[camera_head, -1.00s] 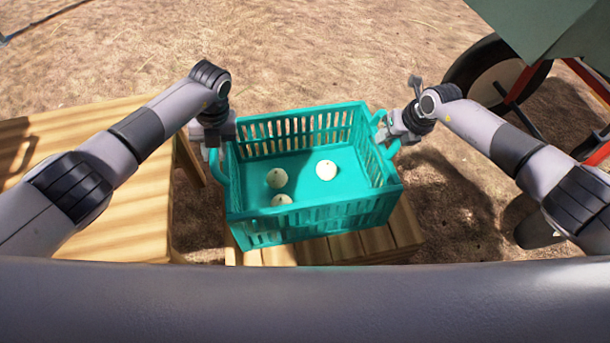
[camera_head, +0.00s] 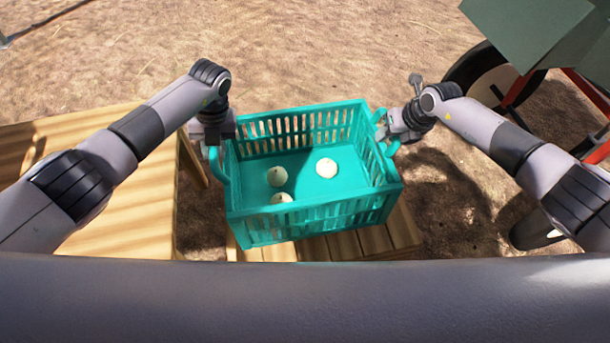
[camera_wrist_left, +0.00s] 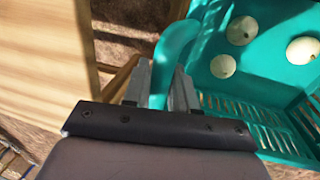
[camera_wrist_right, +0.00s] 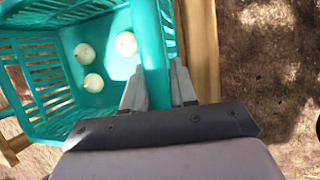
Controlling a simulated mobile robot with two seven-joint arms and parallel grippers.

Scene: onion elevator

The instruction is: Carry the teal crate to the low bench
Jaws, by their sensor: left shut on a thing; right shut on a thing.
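The teal crate (camera_head: 315,215) hangs level between my two grippers in the head view, with three pale onions (camera_head: 326,168) on its floor. My left gripper (camera_head: 216,150) is shut on the crate's left handle (camera_wrist_left: 165,65). My right gripper (camera_head: 388,138) is shut on the right handle (camera_wrist_right: 152,60). A low slatted wooden bench (camera_head: 375,240) shows below the crate and sticks out at its near and right side. The crate hides much of the bench, and I cannot tell whether the crate touches it.
A wooden table (camera_head: 130,215) stands close on the left, under my left arm. A dark wheel (camera_head: 492,85) and green machine body (camera_head: 525,30) with red bars stand at the upper right. Dry open ground (camera_head: 330,50) lies beyond the crate.

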